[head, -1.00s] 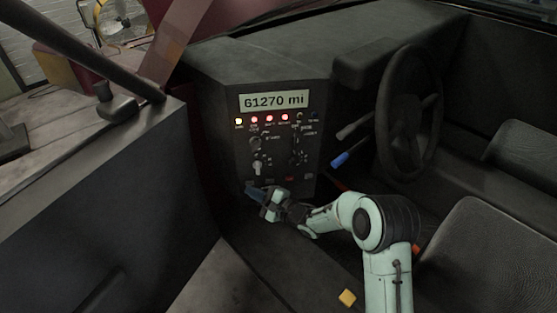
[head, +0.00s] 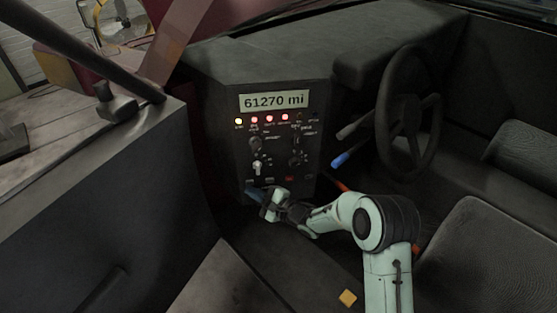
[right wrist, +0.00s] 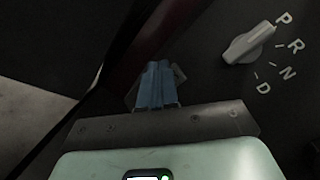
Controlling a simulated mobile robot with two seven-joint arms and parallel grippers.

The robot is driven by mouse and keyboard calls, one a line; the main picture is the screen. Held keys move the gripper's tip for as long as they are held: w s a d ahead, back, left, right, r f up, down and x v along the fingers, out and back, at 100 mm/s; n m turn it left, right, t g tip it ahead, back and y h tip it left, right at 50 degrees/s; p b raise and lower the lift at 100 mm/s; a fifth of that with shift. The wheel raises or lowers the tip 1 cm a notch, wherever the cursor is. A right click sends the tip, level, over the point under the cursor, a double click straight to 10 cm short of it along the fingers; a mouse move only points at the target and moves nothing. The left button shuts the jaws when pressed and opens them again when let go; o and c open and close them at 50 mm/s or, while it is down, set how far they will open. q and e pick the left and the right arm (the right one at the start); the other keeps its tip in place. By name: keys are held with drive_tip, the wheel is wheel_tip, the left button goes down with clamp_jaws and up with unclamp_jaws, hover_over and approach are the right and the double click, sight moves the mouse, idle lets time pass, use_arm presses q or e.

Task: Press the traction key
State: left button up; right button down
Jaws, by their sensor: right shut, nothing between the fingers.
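The dark control panel (head: 276,142) stands in the middle of the head view. Its lower edge bears a row of small keys, among them a red one (head: 289,179) and a dark one (head: 310,177). Their labels are too small to read, so I cannot tell which is the traction key. My right gripper (head: 253,190) is shut and empty at the panel's lower left corner. In the right wrist view its blue fingers (right wrist: 156,86) are together, in front of a pale-edged square that they mostly hide. I cannot tell whether they touch it. My left gripper is not in view.
A pale selector knob (right wrist: 250,44) marked P R N D is right of the fingers; it also shows on the panel (head: 258,167). A display (head: 273,101) reads 61270 mi above lit lamps. The steering wheel (head: 435,130) and a blue-tipped lever (head: 341,160) are to the right.

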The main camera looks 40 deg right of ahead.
idle(0.4)
drive_tip(key=shift+w+d, duration=0.25)
drive_tip(key=shift+w, duration=0.1)
idle(0.4)
drive_tip(key=shift+p, duration=0.3)
drive_tip(key=shift+s+a+p, duration=0.25)
drive_tip(key=shift+s+p, duration=0.15)
drive_tip(key=shift+p, duration=0.05)
